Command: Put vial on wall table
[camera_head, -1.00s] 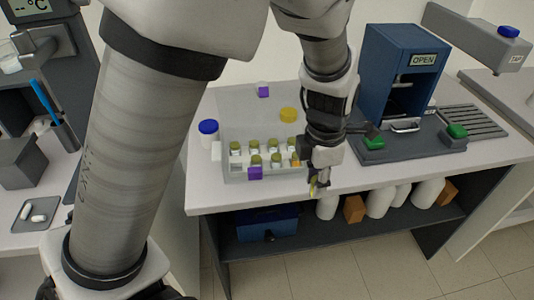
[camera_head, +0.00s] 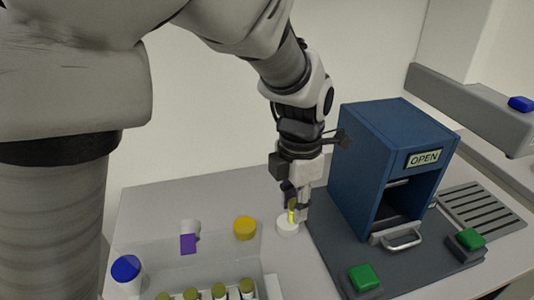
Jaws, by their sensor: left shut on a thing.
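My left gripper (camera_head: 297,204) points down above the white wall table (camera_head: 150,215), left of the blue machine. It is shut on a small vial (camera_head: 291,215), of which only a narrow yellow part shows between the fingers. A low white round piece (camera_head: 287,227) is just below the fingers; I cannot tell whether the vial touches it. Several other vials with olive caps (camera_head: 220,291) stand in a clear rack at the bottom edge. My right gripper is out of view.
The blue machine (camera_head: 365,165) with an OPEN sign and green buttons (camera_head: 363,277) stands close on the right. A yellow lid (camera_head: 245,228), a purple-labelled jar (camera_head: 189,240) and a blue-capped bottle (camera_head: 127,269) are to the left. The back-left tabletop is bare.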

